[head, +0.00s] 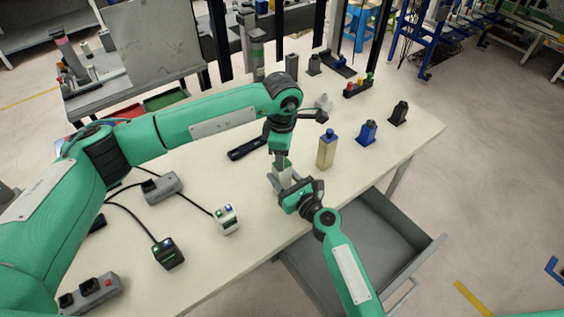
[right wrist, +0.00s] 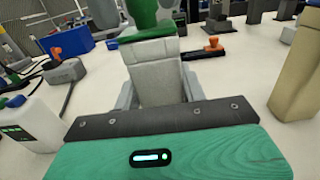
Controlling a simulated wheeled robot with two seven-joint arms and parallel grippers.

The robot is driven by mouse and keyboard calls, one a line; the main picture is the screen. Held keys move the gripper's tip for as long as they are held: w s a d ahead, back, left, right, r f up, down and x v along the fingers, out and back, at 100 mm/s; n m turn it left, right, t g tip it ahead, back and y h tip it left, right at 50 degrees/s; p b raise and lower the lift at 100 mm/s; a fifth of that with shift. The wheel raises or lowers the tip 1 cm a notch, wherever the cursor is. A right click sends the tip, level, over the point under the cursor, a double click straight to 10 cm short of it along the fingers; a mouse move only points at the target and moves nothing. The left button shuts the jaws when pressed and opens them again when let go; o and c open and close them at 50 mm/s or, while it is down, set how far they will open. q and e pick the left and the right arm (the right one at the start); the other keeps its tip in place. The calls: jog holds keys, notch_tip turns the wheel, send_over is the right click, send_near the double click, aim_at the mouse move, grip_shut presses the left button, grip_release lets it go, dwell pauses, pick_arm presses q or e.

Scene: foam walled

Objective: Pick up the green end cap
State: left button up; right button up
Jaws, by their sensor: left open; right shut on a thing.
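The green end cap (right wrist: 147,34) appears as a green band on top of a pale grey block (right wrist: 155,75) in the right wrist view. In the head view the block (head: 283,174) is small and partly covered by my grippers. My right gripper (head: 285,184) is shut on the block from the near side; its fingers show on both sides of it in the wrist view. My left gripper (head: 280,158) points down right above the green top and is open. Whether its fingers touch the cap cannot be told.
A tan bottle with a blue top (head: 326,150), a blue container (head: 366,133) and a black one (head: 398,113) stand to the right. A dark handheld tool (head: 247,149) lies behind left. Cabled devices (head: 227,219) are at left. An open grey drawer (head: 355,240) juts out in front.

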pick_arm(q)
grip_shut()
pick_arm(e)
jog(key=o, duration=1.1)
pick_arm(q)
notch_tip(320, 180, up, 10)
